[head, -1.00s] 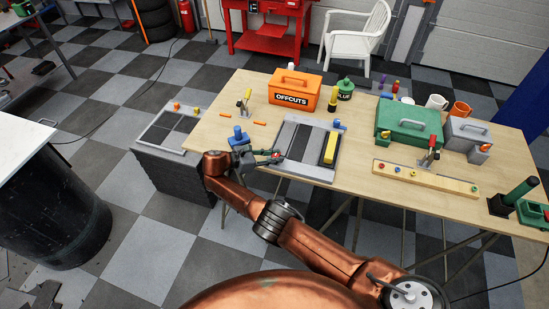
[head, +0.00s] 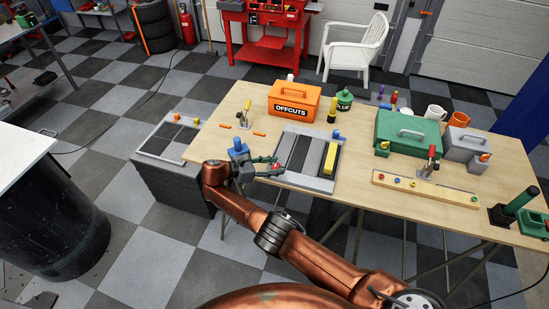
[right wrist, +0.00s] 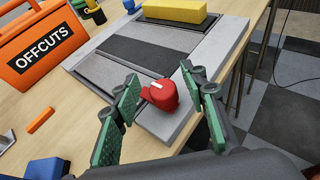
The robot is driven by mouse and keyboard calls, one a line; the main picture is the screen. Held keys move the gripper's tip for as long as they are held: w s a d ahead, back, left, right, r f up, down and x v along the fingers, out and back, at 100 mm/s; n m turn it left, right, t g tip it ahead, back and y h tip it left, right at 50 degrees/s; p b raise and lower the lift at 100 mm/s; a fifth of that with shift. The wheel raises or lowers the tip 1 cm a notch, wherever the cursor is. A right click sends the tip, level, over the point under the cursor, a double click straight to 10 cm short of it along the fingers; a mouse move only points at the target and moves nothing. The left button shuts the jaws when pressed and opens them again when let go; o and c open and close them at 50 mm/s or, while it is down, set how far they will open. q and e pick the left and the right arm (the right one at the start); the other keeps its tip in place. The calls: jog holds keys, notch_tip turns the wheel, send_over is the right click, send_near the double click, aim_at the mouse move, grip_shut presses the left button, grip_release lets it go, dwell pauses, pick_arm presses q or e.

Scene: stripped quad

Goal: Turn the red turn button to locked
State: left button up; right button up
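The red turn button (right wrist: 160,95) sits at the corner of a grey panel (right wrist: 185,115) on the table. A white mark shows on its top. In the head view the button (head: 277,166) is small and partly covered by my right gripper (head: 272,168). In the right wrist view my right gripper (right wrist: 160,108) is open, with one green-padded finger on each side of the button. The right finger is close to the button; I cannot tell whether it touches. A gap shows at the left finger. My left gripper is not in view.
A yellow block (head: 330,158) lies on the panel's right part. A blue object (head: 238,149) stands left of my right gripper. The orange OFFCUTS box (head: 294,99) is behind, and a green case (head: 408,131) is to the right.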

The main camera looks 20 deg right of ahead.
aim_at(275, 167)
notch_tip(275, 167, up, 9)
jog(key=shift+r, duration=0.1)
dwell(0.3)
dwell(0.4)
